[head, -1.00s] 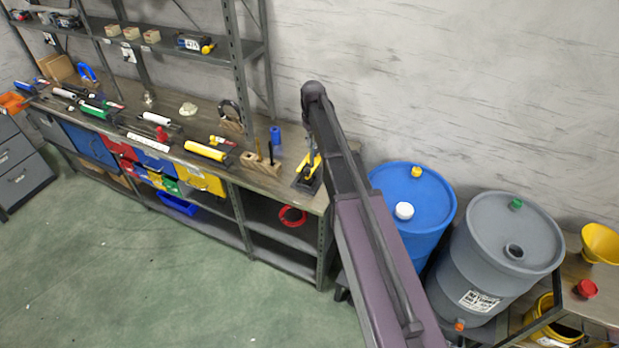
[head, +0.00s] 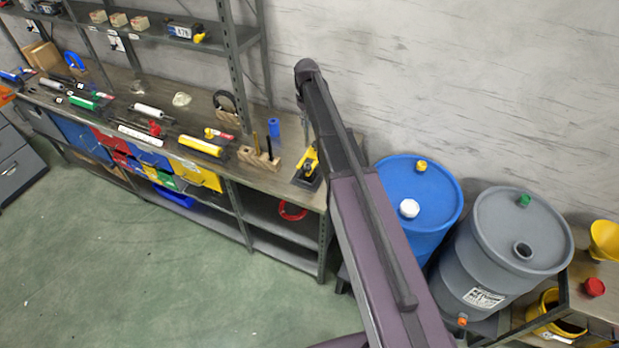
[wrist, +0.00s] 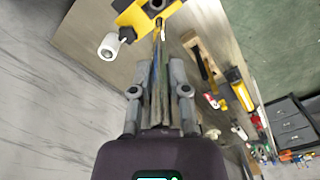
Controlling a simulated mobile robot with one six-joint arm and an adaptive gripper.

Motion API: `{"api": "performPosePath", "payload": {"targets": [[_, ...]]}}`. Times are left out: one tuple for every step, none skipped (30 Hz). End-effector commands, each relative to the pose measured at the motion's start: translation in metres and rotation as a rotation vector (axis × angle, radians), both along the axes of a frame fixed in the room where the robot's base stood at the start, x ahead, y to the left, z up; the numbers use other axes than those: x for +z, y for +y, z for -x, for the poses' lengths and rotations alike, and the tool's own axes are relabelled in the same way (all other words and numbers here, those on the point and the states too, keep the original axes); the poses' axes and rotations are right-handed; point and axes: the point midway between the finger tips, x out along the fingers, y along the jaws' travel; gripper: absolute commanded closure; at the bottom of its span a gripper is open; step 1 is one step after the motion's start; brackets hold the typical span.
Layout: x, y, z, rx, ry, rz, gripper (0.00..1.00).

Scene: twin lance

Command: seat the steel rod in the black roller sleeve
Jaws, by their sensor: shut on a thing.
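In the wrist view my gripper (wrist: 160,72) is shut on a thin steel rod (wrist: 159,42), which sticks out past the fingertips toward a yellow fixture (wrist: 145,14). A round black opening (wrist: 157,4) in the fixture at the top edge may be the black roller sleeve; I cannot be sure. The rod's tip seems beside or over the fixture; whether they touch is unclear. In the head view the yellow fixture (head: 309,163) stands on a dark base at the bench's right end. My arm hides most of the gripper there.
A wooden block (head: 259,158) with upright pegs and a blue cylinder (head: 274,129) stand left of the fixture. A yellow roller (head: 200,146) and other tools lie farther left. A shelf post (head: 232,70) rises behind. Blue (head: 415,195) and grey (head: 520,235) drums stand right.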

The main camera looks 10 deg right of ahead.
Motion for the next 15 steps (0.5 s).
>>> {"api": "performPosePath", "payload": {"targets": [[0.000,-0.002,0.000,-0.002,0.000,0.000,1.00],[0.000,-0.003,0.000,-0.003,0.000,0.000,1.00],[0.000,-0.004,0.000,-0.004,0.000,0.000,1.00],[-0.001,-0.005,0.000,-0.005,0.000,0.000,1.00],[-0.001,-0.005,0.000,-0.006,0.000,0.000,1.00],[-0.003,-0.006,0.000,-0.007,0.000,0.000,1.00],[-0.004,-0.006,0.000,-0.007,0.000,0.000,1.00],[-0.006,-0.007,0.000,-0.008,0.000,0.000,1.00],[-0.008,-0.007,0.000,-0.008,0.000,0.000,1.00],[-0.010,-0.007,0.000,-0.008,0.000,0.000,1.00],[-0.013,-0.007,0.000,-0.008,0.000,0.000,1.00],[-0.016,-0.008,0.000,-0.009,0.000,0.000,1.00],[-0.019,-0.008,0.000,-0.009,0.000,0.000,1.00],[-0.022,-0.008,0.000,-0.009,0.000,0.000,1.00],[-0.026,-0.008,0.000,-0.009,0.000,0.000,1.00]]}}
